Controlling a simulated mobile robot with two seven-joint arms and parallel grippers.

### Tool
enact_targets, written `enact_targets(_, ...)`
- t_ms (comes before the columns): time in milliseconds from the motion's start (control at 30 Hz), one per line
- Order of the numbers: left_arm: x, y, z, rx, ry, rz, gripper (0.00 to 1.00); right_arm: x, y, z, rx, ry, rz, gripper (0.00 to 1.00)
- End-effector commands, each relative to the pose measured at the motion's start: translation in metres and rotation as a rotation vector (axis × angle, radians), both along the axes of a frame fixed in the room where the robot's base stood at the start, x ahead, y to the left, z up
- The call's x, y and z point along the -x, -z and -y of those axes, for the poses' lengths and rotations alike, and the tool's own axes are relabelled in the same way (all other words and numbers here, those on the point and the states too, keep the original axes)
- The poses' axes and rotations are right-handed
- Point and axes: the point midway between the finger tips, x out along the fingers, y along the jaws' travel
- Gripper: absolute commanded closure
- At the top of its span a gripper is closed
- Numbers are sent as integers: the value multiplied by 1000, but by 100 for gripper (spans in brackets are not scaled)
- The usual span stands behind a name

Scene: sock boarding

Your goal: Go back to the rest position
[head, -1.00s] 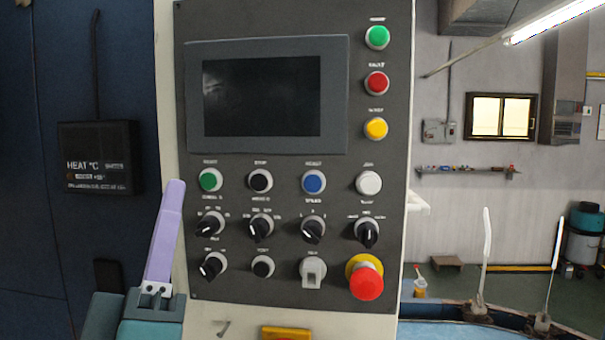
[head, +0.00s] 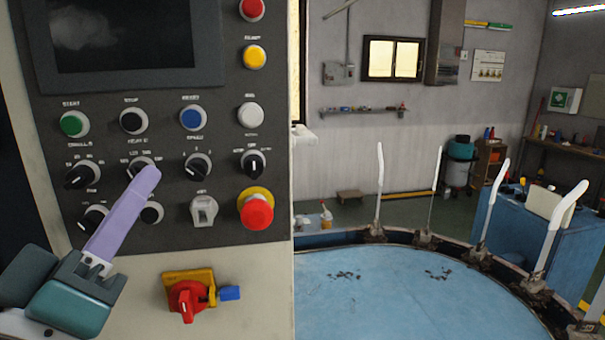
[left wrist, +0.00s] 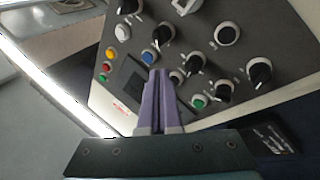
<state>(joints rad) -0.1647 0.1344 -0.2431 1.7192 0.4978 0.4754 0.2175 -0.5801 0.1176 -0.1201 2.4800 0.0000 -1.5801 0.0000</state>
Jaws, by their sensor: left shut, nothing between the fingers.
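My left gripper (head: 148,180) shows at the lower left of the head view, with purple fingers shut and nothing between them. Its fingers overlap the lower knobs of the control panel (head: 105,240) in the picture; whether they touch it I cannot tell. In the left wrist view the shut fingers (left wrist: 159,75) point toward the same panel (left wrist: 205,35), its knobs and buttons beyond them. My right gripper is in neither view.
Below the panel is a red rotary switch (head: 187,300) on a yellow plate. A red emergency button (head: 256,211) sits at the panel's lower right. A round blue table (head: 400,295) with upright white boards (head: 490,210) stands at the right. A blue bench (head: 535,235) is behind it.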

Motion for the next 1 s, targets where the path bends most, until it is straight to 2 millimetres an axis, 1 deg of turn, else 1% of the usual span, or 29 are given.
enact_targets(33,2,13,14,-68,48,-96,100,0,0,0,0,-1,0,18)
enact_targets(100,7,36,30,-173,111,-240,100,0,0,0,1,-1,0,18)
enact_targets(167,16,57,40,-265,160,-366,100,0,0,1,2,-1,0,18)
enact_targets(200,24,72,45,-327,189,-451,100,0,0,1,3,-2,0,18)
enact_targets(267,40,94,47,-417,226,-581,100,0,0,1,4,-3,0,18)
enact_targets(300,52,107,46,-477,249,-668,100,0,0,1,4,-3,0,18)
enact_targets(367,73,126,41,-561,277,-799,100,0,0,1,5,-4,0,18)
enact_targets(400,88,137,36,-612,293,-884,100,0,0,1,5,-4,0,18)
enact_targets(467,112,150,27,-679,311,-1006,100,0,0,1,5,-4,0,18)
enact_targets(500,127,157,20,-718,321,-1081,100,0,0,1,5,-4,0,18)
enact_targets(567,151,165,9,-768,334,-1191,100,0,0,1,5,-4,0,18)
enact_targets(600,166,168,2,-797,341,-1262,100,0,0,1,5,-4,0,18)
enact_targets(667,190,172,-10,-835,350,-1367,100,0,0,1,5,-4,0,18)
enact_targets(733,219,173,-23,-872,358,-1489,100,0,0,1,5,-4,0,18)
enact_targets(767,227,163,-26,-881,360,-1522,100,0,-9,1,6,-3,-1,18)
enact_targets(800,223,138,-25,-878,360,-1510,100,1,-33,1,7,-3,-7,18)
enact_targets(867,223,118,-25,-878,361,-1509,100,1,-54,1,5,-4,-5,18)
enact_targets(1000,223,71,-24,-877,362,-1509,100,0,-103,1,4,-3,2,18)
